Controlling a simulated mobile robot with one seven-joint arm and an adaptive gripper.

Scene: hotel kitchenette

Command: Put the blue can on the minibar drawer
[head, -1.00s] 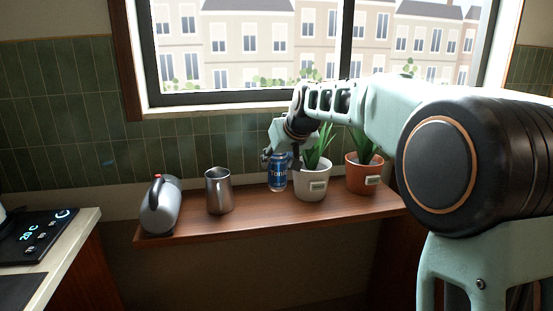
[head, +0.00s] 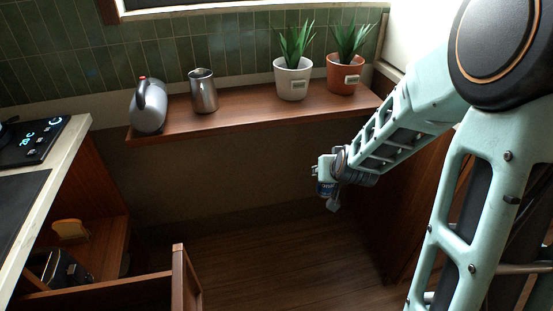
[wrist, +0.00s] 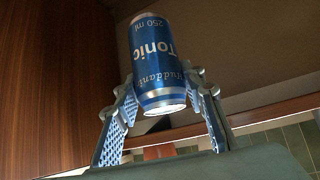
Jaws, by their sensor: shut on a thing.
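The blue can (wrist: 155,62), lettered "Tonic", is between the two fingers of my gripper (wrist: 160,105) in the wrist view. My gripper is shut on it, clear of any surface. In the head view my gripper (head: 331,190) is below and in front of the wooden shelf, at right of centre, and hides most of the can (head: 324,188). An open wooden drawer (head: 182,285) is at the lower left, under the counter; I take it for the minibar drawer. A black item (head: 62,270) and a tan item (head: 70,231) are in or behind it.
The shelf (head: 240,114) holds a grey jug (head: 150,108), a metal pitcher (head: 203,92), a white-potted plant (head: 293,80) and a terracotta-potted plant (head: 341,76). A counter (head: 62,160) with a hob is at left. Open floor (head: 270,260) lies between drawer and arm.

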